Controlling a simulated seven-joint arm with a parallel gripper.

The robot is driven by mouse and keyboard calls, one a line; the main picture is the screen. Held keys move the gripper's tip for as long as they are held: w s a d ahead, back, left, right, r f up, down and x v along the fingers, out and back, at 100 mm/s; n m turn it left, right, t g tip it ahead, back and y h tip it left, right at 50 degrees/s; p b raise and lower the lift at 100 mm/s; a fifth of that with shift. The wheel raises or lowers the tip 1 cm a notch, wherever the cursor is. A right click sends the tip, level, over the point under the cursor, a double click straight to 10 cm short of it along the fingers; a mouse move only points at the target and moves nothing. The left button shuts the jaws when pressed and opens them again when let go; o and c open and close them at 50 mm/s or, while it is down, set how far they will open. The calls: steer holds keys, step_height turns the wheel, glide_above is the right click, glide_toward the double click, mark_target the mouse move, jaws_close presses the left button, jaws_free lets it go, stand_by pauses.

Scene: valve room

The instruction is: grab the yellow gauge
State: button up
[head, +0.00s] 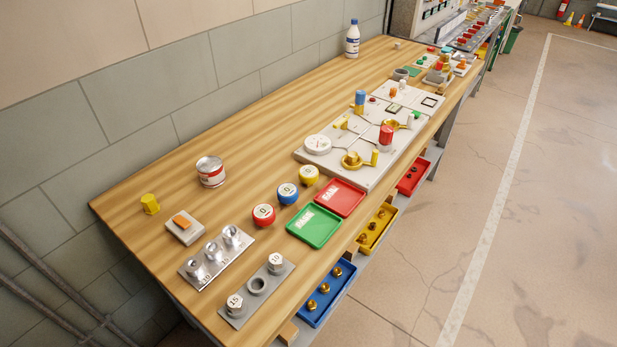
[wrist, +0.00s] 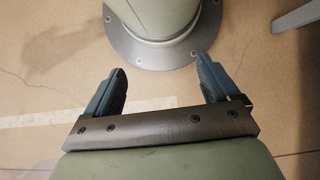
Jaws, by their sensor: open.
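The yellow gauge (head: 309,175) is a small round piece with a pale dial face. It stands on the wooden bench at the end of a short row, beside a blue gauge (head: 287,193) and a red gauge (head: 263,216). My gripper (wrist: 161,85) shows only in the wrist view. Its two blue-grey fingers are wide apart with nothing between them. The wrist view shows floor and a round grey base plate, not the bench top or the gauges. My gripper is not seen in the head view.
A red tray (head: 357,204) and a green tray (head: 301,237) lie just right of the gauges. A white board with valves (head: 318,145) stands behind them. A paint can (head: 211,172) stands to the left. Bare wood (head: 240,130) lies along the wall side.

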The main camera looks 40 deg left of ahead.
steer(key=w+a+r+n+t, duration=0.1)
steer(key=w+a+r, duration=0.25)
steer(key=w, duration=0.55)
steer(key=w+a+r+n+t+h, duration=0.1)
steer(key=w+a+r, duration=0.25)
steer(key=w, duration=0.65)
steer(key=w+a+r+n+t, duration=0.1)
steer(key=w+a+r, duration=0.25)
steer(key=w, duration=0.55)
steer(key=w+a+r+n+t, duration=0.1)
steer(key=w+a+r, duration=0.5)
steer(key=r, duration=0.3)
steer(key=w+a+r+n, duration=0.1)
steer(key=w+a+r, duration=0.45)
steer(key=r, duration=0.35)
steer(key=w+a+r+n+t, duration=0.1)
steer(key=w+a+r, duration=0.5)
steer(key=r, duration=0.4)
steer(key=a+r+n, duration=0.1)
steer(key=a+r, duration=0.6)
steer(key=r, duration=0.5)
step_height(320, 180, up, 12)
steer(key=f+n+t+y, duration=0.1)
steer(key=n+t, duration=0.1)
glide_above(309, 171)
step_height(309, 171, down, 13)
steer(key=shift+r, duration=0.1)
